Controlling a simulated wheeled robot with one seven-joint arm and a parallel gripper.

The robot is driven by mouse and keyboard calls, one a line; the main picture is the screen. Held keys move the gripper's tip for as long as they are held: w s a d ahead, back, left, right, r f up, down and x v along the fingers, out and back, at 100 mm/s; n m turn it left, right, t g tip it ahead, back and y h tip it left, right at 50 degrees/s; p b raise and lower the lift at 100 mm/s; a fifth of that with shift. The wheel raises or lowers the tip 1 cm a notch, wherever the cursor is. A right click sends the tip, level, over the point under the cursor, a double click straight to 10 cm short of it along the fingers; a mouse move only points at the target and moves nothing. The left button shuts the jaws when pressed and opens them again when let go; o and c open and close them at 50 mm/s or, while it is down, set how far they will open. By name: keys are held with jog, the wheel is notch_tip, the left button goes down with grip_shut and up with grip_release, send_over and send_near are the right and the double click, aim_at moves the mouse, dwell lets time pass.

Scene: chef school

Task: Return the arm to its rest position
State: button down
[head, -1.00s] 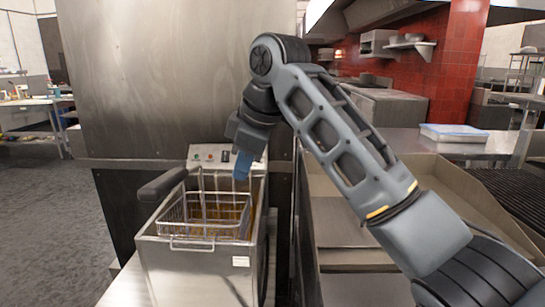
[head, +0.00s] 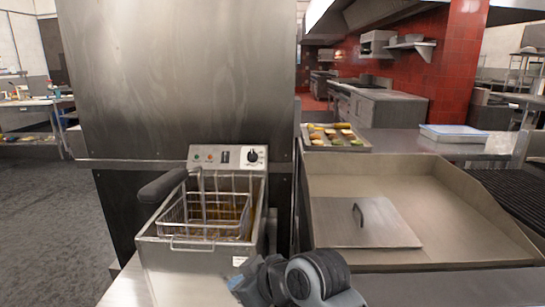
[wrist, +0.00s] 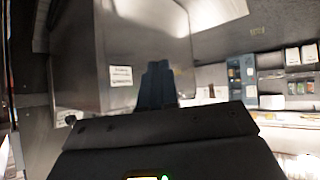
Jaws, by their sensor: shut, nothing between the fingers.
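My arm is folded low at the bottom edge of the head view, in front of the counter. A blue fingertip of my gripper (head: 238,283) shows there near the fryer's lower right corner; the rest of the gripper is partly hidden by my arm. In the wrist view the dark fingers of my gripper (wrist: 157,75) stand together, shut with nothing between them. Behind them are a blurred grey metal surface and shelves.
A deep fryer (head: 190,270) with a wire basket (head: 205,215) stands left of a flat griddle (head: 450,225) with a metal press (head: 345,225). Behind are a food tray (head: 335,146) and a blue-lidded container (head: 453,132). Open floor lies left.

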jog(key=s+d+f+m+t+h, duration=0.25)
jog(key=s+d+f+m, duration=0.45)
jog(key=s, duration=0.5)
jog(key=s+d+f+m+t+h, duration=0.2)
jog(key=s+d+f+t, duration=0.2)
jog(key=s+d, duration=0.65)
jog(key=s+d+r+h, duration=0.1)
jog(key=s+d+r, duration=0.2)
jog(key=s, duration=0.4)
jog(key=s+d+r+m+t+h, duration=0.1)
jog(key=s+d+r, duration=0.3)
jog(key=s, duration=0.3)
jog(key=s+d+r+m+t+h, duration=0.1)
jog(key=s+d+r, duration=0.2)
jog(key=s+r, duration=0.2)
jog(key=v, duration=0.3)
jog(key=shift+d, duration=0.15)
